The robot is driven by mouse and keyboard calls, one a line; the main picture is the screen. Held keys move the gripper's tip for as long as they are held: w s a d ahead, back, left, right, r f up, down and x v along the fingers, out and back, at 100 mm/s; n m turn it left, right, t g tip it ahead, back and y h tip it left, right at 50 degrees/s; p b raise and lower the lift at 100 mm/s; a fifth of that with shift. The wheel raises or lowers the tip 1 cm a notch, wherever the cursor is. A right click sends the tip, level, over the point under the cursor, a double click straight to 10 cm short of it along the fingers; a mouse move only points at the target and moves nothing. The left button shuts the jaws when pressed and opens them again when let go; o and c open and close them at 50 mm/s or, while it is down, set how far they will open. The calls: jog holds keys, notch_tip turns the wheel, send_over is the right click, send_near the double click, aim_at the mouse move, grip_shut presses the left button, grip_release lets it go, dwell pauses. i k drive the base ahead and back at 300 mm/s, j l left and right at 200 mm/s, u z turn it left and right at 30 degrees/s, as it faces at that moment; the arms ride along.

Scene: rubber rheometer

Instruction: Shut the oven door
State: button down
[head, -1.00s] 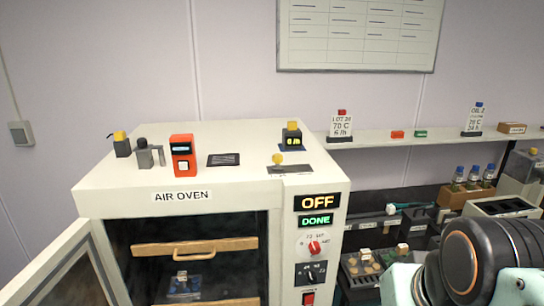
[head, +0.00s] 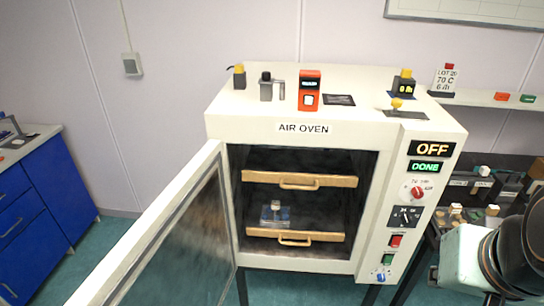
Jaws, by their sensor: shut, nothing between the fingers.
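The white air oven (head: 303,128) stands in the middle of the head view, with its front open. Its glazed door (head: 175,236) is hinged at the left side of the opening and swung wide out toward the lower left. Inside are two shelves with wooden fronts and handles, the upper shelf (head: 299,180) and the lower shelf (head: 295,235). A small metal piece on a bluish plate (head: 275,214) sits at the lower shelf. The panel reads OFF and DONE. My arm shows at the lower right edge, but my gripper's fingers are out of frame.
On the oven top stand a red device (head: 309,90), a grey clamp-like piece (head: 271,87) and a yellow-knobbed block (head: 403,83). A blue cabinet (head: 38,205) is at the far left, with clear green floor between it and the oven. A cluttered bench (head: 480,195) is at the right.

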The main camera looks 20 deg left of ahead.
aim_at(181, 252)
jog(key=k+j, duration=0.15)
jog(key=j, duration=0.25)
jog(key=k+j, duration=0.2)
jog(key=j, duration=0.15)
jog(key=k+j, duration=0.15)
jog(key=j, duration=0.25)
jog(key=k+j, duration=0.2)
jog(key=j, duration=0.2)
jog(key=k+j, duration=0.15)
jog(key=j, duration=0.25)
jog(key=k+j, duration=0.15)
jog(key=j, duration=0.2)
jog(key=k+j, duration=0.2)
jog(key=j, duration=0.2)
jog(key=k+l+u, duration=0.2)
jog(key=k, duration=0.3)
jog(key=i+j, duration=0.15)
jog(key=j, duration=0.2)
jog(key=i+l+z, duration=0.2)
jog(key=i, duration=0.2)
jog(key=k+j, duration=0.05)
jog(key=j, duration=0.05)
